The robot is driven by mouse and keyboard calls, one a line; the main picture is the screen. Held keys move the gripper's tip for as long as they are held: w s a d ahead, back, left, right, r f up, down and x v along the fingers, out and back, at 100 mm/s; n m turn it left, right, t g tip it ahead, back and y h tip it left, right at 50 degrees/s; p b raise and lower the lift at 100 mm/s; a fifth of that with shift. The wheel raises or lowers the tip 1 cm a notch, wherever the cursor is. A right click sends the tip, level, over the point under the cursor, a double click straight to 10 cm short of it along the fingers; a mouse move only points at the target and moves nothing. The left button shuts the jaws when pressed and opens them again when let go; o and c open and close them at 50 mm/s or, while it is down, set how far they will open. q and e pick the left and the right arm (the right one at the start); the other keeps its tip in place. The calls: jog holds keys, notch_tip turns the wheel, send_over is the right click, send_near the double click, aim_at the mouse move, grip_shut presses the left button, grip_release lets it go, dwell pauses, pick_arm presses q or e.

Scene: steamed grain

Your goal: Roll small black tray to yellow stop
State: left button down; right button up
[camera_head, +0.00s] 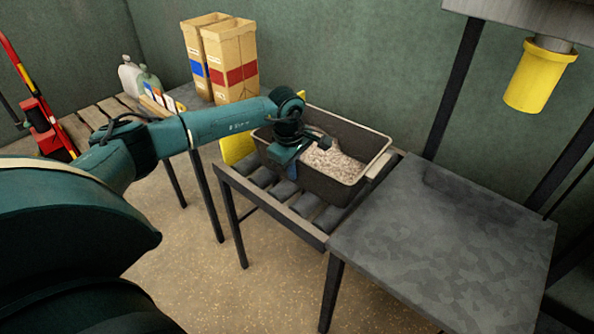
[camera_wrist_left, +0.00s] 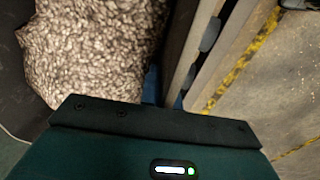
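The small black tray (camera_head: 338,188), filled with pale grain (camera_head: 330,160), sits on the roller stand. The yellow stop (camera_head: 237,147) is a yellow plate at the stand's left end, partly covered by my arm. I cannot tell whether the tray touches it. My left gripper (camera_head: 292,168) is at the tray's near side wall, toward its left end. In the left wrist view the grain (camera_wrist_left: 95,45) lies left of the tray wall, and blue bits show beside that wall. The fingers are mostly hidden, so their opening is unclear. My right gripper is out of view.
The rollers (camera_head: 328,217) run under the tray, with a grey table (camera_head: 445,245) at their right end. A yellow spout (camera_head: 540,75) hangs at upper right. Tall cardboard boxes (camera_head: 230,65) and jugs (camera_head: 140,80) stand at the back left. The floor in front is clear.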

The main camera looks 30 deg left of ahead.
aim_at(282, 174)
pick_arm(q)
jog(key=shift+w+a+b, duration=0.2)
jog(key=shift+a+b, duration=0.2)
jog(key=shift+a, duration=0.85)
jog(key=shift+w+a+b, duration=0.2)
jog(key=shift+a+b, duration=0.15)
jog(key=shift+a, duration=0.85)
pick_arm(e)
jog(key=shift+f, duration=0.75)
pick_arm(q)
jog(key=shift+a, duration=0.1)
jog(key=c, duration=1.6)
grip_release()
jog(key=shift+o, duration=0.2)
